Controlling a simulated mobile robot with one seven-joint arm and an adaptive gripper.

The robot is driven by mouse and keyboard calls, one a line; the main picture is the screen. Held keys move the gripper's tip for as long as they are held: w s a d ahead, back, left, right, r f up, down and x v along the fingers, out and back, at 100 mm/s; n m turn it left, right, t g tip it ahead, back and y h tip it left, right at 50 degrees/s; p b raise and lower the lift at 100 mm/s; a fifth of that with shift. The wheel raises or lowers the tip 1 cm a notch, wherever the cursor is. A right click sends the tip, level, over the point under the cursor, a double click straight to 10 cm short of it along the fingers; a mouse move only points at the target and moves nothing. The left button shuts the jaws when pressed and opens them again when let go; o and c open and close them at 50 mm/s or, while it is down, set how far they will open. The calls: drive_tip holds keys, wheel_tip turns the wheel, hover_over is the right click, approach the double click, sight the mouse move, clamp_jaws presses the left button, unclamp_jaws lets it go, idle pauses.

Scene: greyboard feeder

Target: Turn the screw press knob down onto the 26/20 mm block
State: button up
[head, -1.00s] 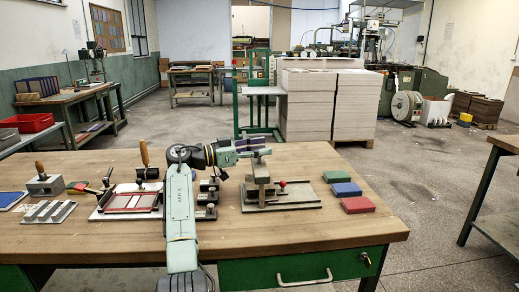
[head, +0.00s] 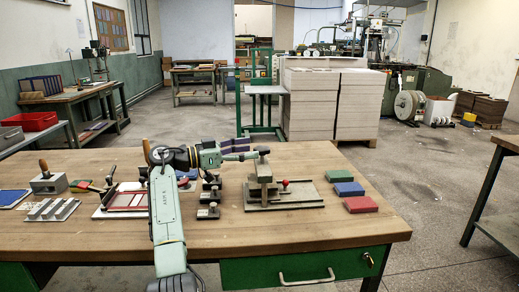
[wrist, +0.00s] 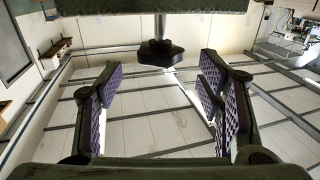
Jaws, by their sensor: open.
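The screw press (head: 262,174) stands on the bench right of centre, on a flat grey base. Its dark knob (head: 263,151) is at the top of the column. My gripper (head: 246,149) is level with the knob, just to its left, with the fingers pointing right. In the wrist view the dark knob (wrist: 160,53) hangs on a metal shaft, beyond and between the spread fingers. My gripper (wrist: 160,98) is open and empty, with purple ridged pads. I cannot make out the 26/20 mm block under the press.
A red-knobbed clamp (head: 285,184) sits on the press base. Green (head: 338,176), blue (head: 350,189) and red (head: 360,204) blocks lie to the right. A framed red-edged jig (head: 128,200) and small black-based fixtures (head: 208,211) stand left. The bench's right front is clear.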

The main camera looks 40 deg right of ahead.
drive_tip(key=v, duration=0.6)
drive_tip(key=shift+a, duration=0.35)
drive_tip(key=shift+w, duration=0.1)
